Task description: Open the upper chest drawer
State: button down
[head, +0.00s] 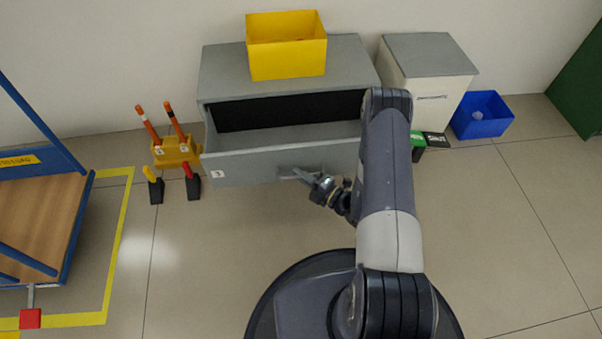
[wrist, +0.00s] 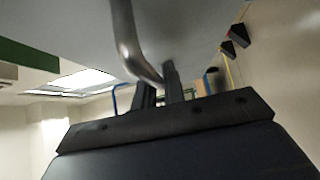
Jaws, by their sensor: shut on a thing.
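The grey chest (head: 220,72) stands against the back wall. Its upper drawer (head: 250,168) is pulled well out towards me; a dark opening shows behind its front, and the visible part of its inside looks empty. My gripper (head: 304,176) is at the drawer's front, shut on the handle (head: 288,171). In the wrist view the metal bar handle (wrist: 126,45) curves down to my gripper's fingers (wrist: 160,88), against the drawer front's pale face. My arm covers the drawer's right end in the head view.
A yellow bin (head: 287,50) sits on the chest. A white cabinet (head: 432,85) and a blue bin (head: 482,115) stand at right. A yellow holder with orange-handled tools (head: 176,150) is close to the drawer's left. A wood-topped blue cart (head: 30,215) is far left. The floor in front is clear.

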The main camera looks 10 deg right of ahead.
jog(key=c, duration=1.5)
grip_release()
jog(key=p+v, duration=0.2)
jog(key=v, duration=0.8)
jog(key=shift+s+d, duration=0.3)
jog(key=b+x, duration=0.2)
jog(key=x, duration=0.8)
jog(key=shift+w+a, duration=0.3)
jog(key=shift+w, duration=0.2)
